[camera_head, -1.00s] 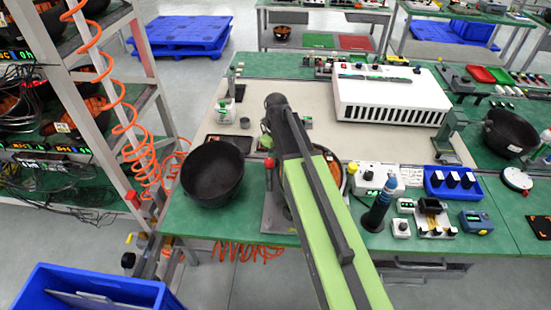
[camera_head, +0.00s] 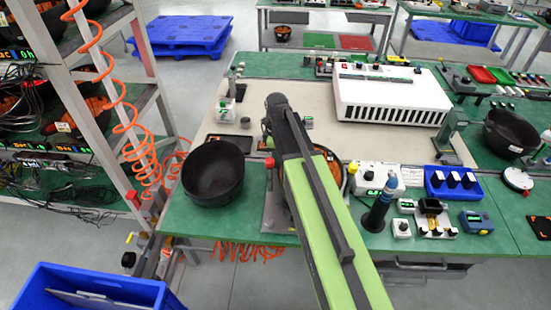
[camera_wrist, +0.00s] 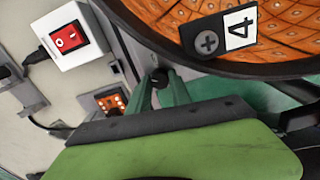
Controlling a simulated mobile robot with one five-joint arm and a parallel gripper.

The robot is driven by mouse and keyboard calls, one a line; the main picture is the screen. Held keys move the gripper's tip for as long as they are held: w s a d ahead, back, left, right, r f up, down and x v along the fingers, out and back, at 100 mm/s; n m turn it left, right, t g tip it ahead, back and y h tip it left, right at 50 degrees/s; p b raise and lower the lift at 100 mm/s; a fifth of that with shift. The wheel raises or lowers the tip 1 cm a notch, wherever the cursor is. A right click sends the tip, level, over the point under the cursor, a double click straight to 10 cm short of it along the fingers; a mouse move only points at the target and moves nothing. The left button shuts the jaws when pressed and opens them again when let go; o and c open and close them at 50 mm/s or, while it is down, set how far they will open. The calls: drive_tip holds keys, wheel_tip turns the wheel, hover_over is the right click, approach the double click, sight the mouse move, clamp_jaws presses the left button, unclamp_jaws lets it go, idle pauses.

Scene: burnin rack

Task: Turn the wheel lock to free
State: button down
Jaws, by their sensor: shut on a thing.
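In the wrist view, the two green fingers of my gripper (camera_wrist: 160,84) are closed around a small dark round knob (camera_wrist: 160,75), which looks like the wheel lock. Which way the lock is set cannot be read. In the head view, my arm covers the gripper and the knob. Part of the orange disc (camera_head: 331,164) shows just right of the arm.
A black bowl (camera_head: 212,173) stands left of my arm, near a red-topped post (camera_head: 269,163). A white vented unit (camera_head: 390,98) lies behind.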

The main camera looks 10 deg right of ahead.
drive_tip(key=shift+d, duration=0.1)
drive_tip(key=c, duration=1.2)
unclamp_jaws()
drive_tip(key=shift+o, duration=0.2)
wheel_tip(320, 180, up, 17)
drive_tip(key=p, duration=1.7)
drive_tip(key=shift+r, duration=0.2)
